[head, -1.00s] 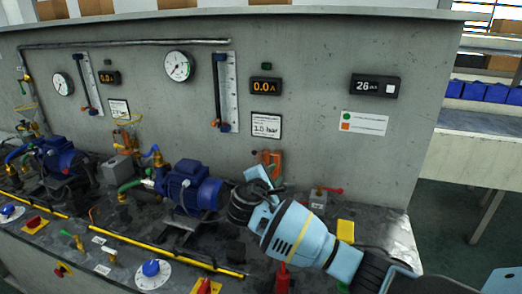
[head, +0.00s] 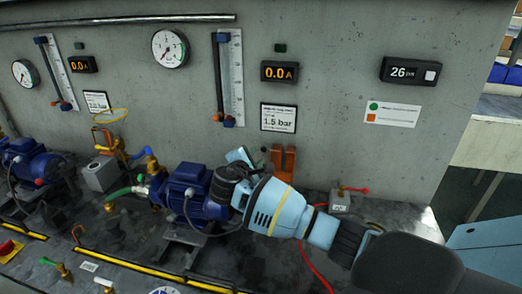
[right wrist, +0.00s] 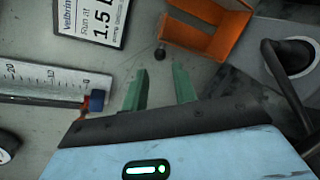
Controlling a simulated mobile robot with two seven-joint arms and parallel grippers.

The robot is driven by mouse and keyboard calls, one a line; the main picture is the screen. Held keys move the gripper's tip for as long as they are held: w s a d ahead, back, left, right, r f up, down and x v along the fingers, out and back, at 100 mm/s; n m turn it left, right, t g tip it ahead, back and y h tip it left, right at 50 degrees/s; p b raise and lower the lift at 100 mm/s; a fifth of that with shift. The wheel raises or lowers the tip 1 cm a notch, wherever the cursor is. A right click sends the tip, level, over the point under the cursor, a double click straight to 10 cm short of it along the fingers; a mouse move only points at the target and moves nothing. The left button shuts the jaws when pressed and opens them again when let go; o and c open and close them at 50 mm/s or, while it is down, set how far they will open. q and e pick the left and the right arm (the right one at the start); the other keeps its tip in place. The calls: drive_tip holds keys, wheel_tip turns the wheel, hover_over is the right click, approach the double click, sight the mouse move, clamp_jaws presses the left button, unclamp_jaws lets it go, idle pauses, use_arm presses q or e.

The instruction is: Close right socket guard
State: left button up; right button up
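In the head view an orange bracket-like part (head: 284,160), which I take to be the right socket guard, is on the grey wall below the 1.5 bar card. In the right wrist view it shows as an orange U-shaped channel (right wrist: 215,28) at the top; its upper end is cut off. A small dark knob (right wrist: 161,52) is on the wall just left of it. My right gripper (right wrist: 160,76) has its two green fingers apart and nothing between them. It is close to the wall, below the knob and guard in the picture. In the head view my wrist hides most of its fingers. My left gripper is out of view.
A blue pump motor (head: 190,190) stands left of my right wrist. A gauge tube (head: 229,78) and the white card (head: 278,117) are on the wall nearby. A grey box with a red lever (head: 341,201) and a red cable (head: 316,268) lie to the right.

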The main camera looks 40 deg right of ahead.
sight(263, 150)
drive_tip(key=b+x, duration=0.1)
drive_tip(key=x, duration=0.6)
drive_tip(key=shift+w+d, duration=0.1)
drive_tip(key=shift+d, duration=0.05)
drive_tip(key=shift+c, duration=0.5)
clamp_jaws()
